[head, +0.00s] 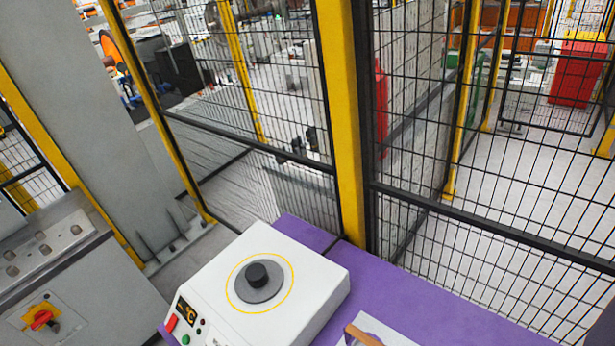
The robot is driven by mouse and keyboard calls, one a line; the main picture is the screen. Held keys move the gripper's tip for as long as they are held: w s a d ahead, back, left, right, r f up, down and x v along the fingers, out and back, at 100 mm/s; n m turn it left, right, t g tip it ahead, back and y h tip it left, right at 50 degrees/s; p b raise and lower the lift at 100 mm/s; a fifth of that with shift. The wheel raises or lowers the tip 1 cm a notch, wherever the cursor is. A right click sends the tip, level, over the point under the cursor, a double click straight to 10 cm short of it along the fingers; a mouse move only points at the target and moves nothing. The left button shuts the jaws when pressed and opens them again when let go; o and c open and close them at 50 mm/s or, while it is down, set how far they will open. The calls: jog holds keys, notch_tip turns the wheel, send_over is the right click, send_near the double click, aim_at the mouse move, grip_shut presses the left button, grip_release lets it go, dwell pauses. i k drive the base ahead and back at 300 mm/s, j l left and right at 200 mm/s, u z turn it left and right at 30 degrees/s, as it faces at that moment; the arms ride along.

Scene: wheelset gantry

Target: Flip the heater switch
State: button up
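The heater (300,310) is a white box on a purple-topped table in the lower middle of the head view. A round grey disc with a black knob (258,275) sits on its top inside a yellow ring. Its sloped front panel has a dark °C display (186,311), a red rocker-like switch (172,323), a green button (186,340) and small dark buttons. The switch's on or off position is too small to tell. My gripper is not in view.
The purple tabletop (440,312) is mostly bare to the right, with a wooden-handled item (364,336) on a white sheet. Yellow-posted mesh fencing (346,130) stands behind. A grey control cabinet (75,275) with a red-and-yellow rotary switch (41,319) stands at left.

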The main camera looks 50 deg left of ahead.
aim_at(172, 321)
jog(key=u, duration=1.55)
jog(key=j+u, duration=0.25)
jog(key=u, duration=0.25)
jog(key=z, duration=0.65)
jog(key=u, duration=0.65)
jog(key=i+j, duration=0.3)
jog(key=i+l+z, duration=0.05)
jog(key=i, duration=0.05)
